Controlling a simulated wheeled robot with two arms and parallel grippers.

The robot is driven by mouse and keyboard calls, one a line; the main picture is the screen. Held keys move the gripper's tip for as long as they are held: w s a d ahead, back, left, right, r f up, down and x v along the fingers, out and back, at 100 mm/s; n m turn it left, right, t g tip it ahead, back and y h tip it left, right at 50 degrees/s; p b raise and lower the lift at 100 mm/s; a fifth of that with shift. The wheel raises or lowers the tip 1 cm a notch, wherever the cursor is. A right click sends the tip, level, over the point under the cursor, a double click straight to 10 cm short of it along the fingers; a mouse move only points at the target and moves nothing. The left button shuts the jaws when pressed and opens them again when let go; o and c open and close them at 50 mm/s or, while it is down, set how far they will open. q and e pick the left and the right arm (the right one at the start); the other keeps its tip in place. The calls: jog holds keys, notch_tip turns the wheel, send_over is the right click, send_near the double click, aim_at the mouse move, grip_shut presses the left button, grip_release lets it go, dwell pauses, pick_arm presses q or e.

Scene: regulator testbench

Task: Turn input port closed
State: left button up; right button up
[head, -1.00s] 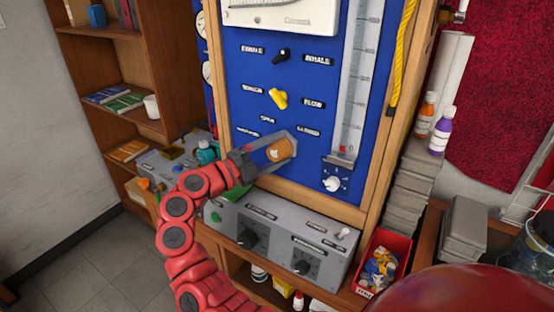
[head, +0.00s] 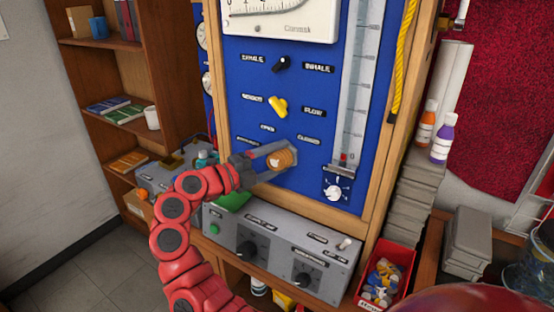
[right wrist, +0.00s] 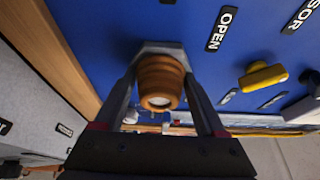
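The input port knob is a round, ribbed, orange-brown knob (head: 282,158) low on the blue panel (head: 230,100). An OPEN label (head: 267,128) is above it, and a CLOSED label (head: 308,140) is to its upper right. My right gripper (head: 277,157) reaches it from the left, with one finger on each side. In the right wrist view, the knob (right wrist: 160,82) sits between the two fingers, which appear to touch its sides. An OPEN label (right wrist: 221,29) shows beside it. No pointer on the knob is visible. My left gripper is out of view.
A yellow knob (head: 278,106) and a black knob (head: 282,64) sit above on the panel. A white dial (head: 333,190) is at lower right, under the glass tube. A grey control box (head: 290,250) stands just below. A red bin (head: 383,280) is at right.

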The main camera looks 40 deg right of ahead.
jog(key=o, duration=0.4)
jog(key=a+b, duration=0.2)
jog(key=a, duration=1.5)
jog(key=shift+a+b, duration=0.2)
jog(key=shift+b, duration=0.2)
